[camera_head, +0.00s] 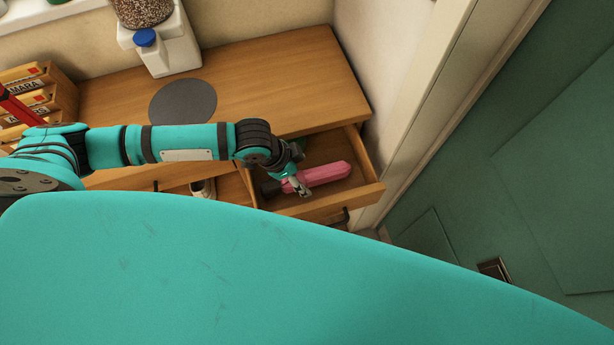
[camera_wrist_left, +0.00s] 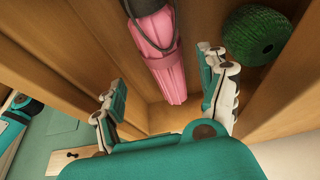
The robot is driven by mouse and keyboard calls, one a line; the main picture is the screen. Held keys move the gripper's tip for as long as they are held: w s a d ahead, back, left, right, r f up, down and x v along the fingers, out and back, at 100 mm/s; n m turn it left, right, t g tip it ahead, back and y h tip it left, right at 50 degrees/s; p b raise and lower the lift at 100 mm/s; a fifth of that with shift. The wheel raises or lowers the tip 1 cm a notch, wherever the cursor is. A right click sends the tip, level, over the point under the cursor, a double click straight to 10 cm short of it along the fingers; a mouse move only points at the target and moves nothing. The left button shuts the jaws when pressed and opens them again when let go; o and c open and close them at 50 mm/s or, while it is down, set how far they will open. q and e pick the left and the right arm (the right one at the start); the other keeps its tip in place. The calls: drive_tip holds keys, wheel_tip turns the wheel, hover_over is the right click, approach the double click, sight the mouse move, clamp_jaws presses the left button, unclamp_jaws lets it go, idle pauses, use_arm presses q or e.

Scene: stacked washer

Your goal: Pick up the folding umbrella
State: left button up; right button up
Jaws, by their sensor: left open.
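The pink folding umbrella (camera_head: 326,173) lies in an open wooden drawer (camera_head: 372,190). Its dark handle shows near my left gripper in the head view. In the left wrist view, the pink umbrella (camera_wrist_left: 160,50) lies along the drawer with a dark strap loop at its upper part. My left gripper (camera_head: 296,188) is at the drawer, over the handle end of the umbrella. In the left wrist view the fingers of my left gripper (camera_wrist_left: 168,98) are spread apart, with the umbrella beyond and between them and nothing held. My right gripper is not in view.
A green textured round object (camera_wrist_left: 254,36) lies in the drawer beside the umbrella. The drawer walls stand close around. On the wooden top are a dark round mat (camera_head: 183,101), a white dispenser (camera_head: 170,48) and boxes (camera_head: 35,95). A green door (camera_head: 530,150) is at the right.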

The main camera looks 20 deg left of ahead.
sight(303, 176)
use_arm(q)
drive_tip(key=x, duration=0.5)
drive_tip(key=shift+w+a+f, duration=0.15)
drive_tip(key=shift+w+a, duration=0.1)
drive_tip(key=c, duration=1.5)
